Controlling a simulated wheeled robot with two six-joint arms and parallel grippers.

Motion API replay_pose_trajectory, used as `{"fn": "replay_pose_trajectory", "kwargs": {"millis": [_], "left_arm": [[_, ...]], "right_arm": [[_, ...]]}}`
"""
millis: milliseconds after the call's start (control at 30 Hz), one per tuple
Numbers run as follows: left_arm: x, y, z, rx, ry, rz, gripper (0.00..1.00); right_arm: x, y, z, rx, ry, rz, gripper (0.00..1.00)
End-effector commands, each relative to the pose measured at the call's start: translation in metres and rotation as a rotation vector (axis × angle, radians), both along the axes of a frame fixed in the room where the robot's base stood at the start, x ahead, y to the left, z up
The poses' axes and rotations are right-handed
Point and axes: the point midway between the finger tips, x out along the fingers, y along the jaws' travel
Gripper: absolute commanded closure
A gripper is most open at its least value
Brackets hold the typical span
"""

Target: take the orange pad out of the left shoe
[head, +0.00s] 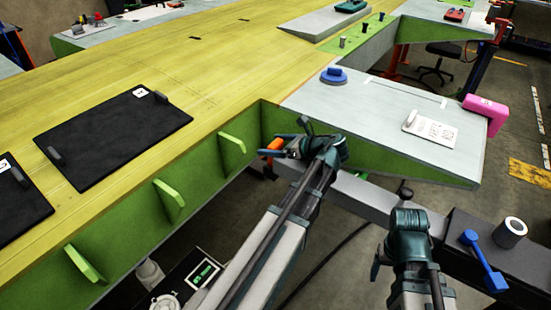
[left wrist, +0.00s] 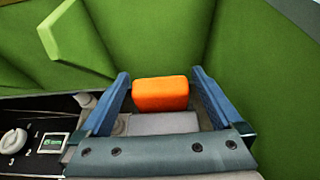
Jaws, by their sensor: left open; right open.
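The orange pad (left wrist: 160,93) shows between the two blue fingers of my left gripper (left wrist: 161,76) in the left wrist view. The fingers are open, with a gap visible on each side of the pad. A grey block (left wrist: 163,123), perhaps the left shoe, shows just below the pad and is partly hidden by the gripper. In the head view the orange pad (head: 274,144) peeks out beside my left gripper (head: 280,149), in front of the green side wall. My right gripper (head: 379,266) is open and low at the right, mostly hidden by its own wrist, away from the pad.
The green wall (head: 205,180) with several light green ribs (head: 168,200) runs beside my left arm. Above it is the yellow wing surface (head: 150,75) with black mats (head: 115,138). A grey beam (head: 370,197) crosses below. A blue lever (head: 484,262) stands at the right.

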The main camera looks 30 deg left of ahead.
Motion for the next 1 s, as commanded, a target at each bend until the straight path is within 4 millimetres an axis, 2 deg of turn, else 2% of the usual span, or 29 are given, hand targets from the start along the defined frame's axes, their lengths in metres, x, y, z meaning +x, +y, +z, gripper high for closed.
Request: {"fn": "replay_pose_trajectory", "kwargs": {"millis": [100, 300, 367, 767, 800, 1000], "left_arm": [[0.0009, 0.0120, -0.0068, 0.000, -0.001, 0.000, 0.00], [0.0012, 0.0125, -0.0055, 0.000, 0.000, -0.001, 0.00], [0.0012, 0.0124, -0.0055, 0.000, 0.000, -0.001, 0.09], [0.0010, 0.0122, -0.0055, 0.000, 0.000, -0.001, 0.81], [0.0012, 0.0122, -0.0054, 0.000, 0.000, -0.001, 0.84], [0.0010, 0.0122, -0.0051, 0.000, 0.000, -0.001, 0.84]], "right_arm": [[0.0000, 0.0000, -0.0067, 0.000, 0.000, 0.000, 0.27], [0.0000, 0.0000, -0.0054, 0.000, 0.000, 0.000, 0.27], [0.0000, 0.0000, -0.0054, 0.000, 0.000, 0.000, 0.27], [0.0000, 0.0000, -0.0054, 0.000, 0.000, 0.000, 0.27], [0.0000, 0.0000, -0.0054, 0.000, 0.000, 0.000, 0.27], [0.0000, 0.0000, -0.0051, 0.000, 0.000, 0.000, 0.27]]}}
